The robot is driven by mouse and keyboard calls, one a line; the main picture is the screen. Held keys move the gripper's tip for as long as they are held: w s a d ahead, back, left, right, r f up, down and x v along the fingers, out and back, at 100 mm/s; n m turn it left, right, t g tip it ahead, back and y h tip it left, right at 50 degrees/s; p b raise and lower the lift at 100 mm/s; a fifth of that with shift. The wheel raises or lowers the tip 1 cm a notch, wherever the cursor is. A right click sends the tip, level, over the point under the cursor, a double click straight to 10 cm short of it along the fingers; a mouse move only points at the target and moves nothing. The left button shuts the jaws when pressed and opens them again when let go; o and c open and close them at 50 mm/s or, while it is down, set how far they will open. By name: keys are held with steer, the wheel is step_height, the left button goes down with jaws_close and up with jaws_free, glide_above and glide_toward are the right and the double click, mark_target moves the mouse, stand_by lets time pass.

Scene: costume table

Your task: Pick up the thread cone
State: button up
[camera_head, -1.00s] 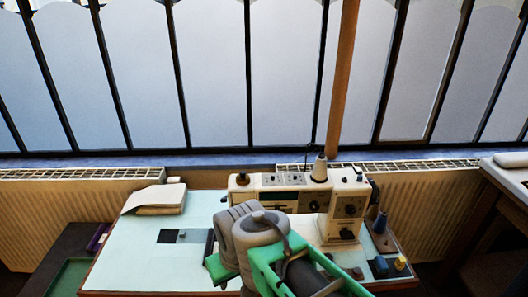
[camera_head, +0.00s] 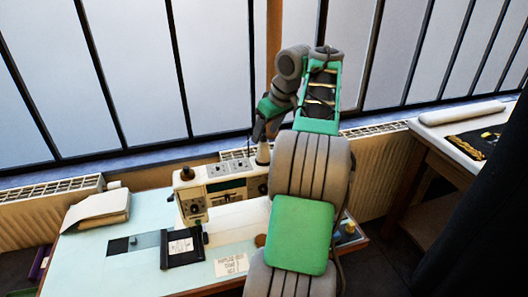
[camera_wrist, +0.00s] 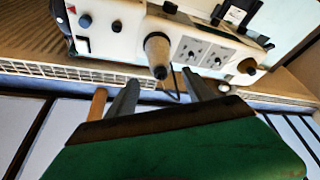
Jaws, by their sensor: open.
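The pale thread cone (camera_head: 263,153) stands upright on the right part of the top of the white sewing machine (camera_head: 222,185). In the wrist view the cone (camera_wrist: 157,50) is seen from above at a slant, with its dark tip towards me. My gripper (camera_head: 258,132) is just above the cone in the head view. In the wrist view my two fingers (camera_wrist: 159,92) are spread apart and empty, pointing towards the cone. The cone shows beyond and between the fingertips; I cannot tell the exact gap.
The sewing table (camera_head: 110,272) holds a stack of cloth (camera_head: 98,209) at left and a small yellow spool (camera_head: 348,228) at right. A dark knob (camera_head: 187,172) sits on the machine's left. Window and radiator (camera_head: 375,175) are behind. A side table (camera_head: 445,150) is at right.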

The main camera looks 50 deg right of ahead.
mark_target(264, 141)
steer(key=b+x, duration=0.1)
steer(key=x, duration=0.1)
steer(key=b+x, duration=0.1)
steer(key=x, duration=0.1)
steer(key=b+x, duration=0.1)
steer(key=x, duration=0.1)
steer(key=shift+s+a+f, duration=0.1)
steer(key=shift+s+f, duration=0.15)
steer(key=shift+s, duration=0.1)
steer(key=shift+w+f, duration=0.25)
steer(key=shift+f, duration=0.05)
steer(key=shift+r, duration=0.1)
steer(key=shift+c, duration=0.2)
jaws_close()
